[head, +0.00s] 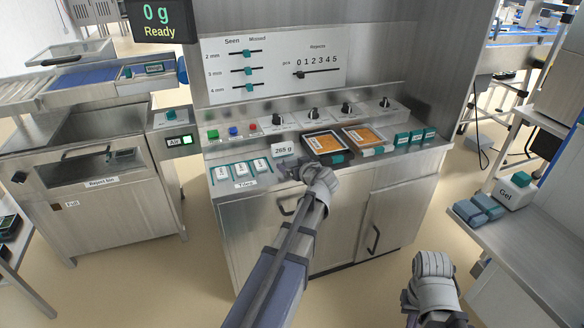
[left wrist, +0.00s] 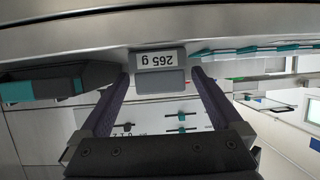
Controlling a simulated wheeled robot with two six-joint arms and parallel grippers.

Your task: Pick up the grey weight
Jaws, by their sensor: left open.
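The grey weight (left wrist: 160,82) is a small block with a white 265 g label. In the left wrist view it sits between the two fingers of my left gripper (left wrist: 160,74), which is open, with a gap visible on each side. In the head view the label of the weight (head: 285,149) shows on the steel counter, just left of my left gripper (head: 306,168). My left wrist hides part of the gripper there. My right gripper (head: 433,264) is low at the right, away from the counter, and its fingers cannot be made out.
Buttons and knobs line the panel behind.

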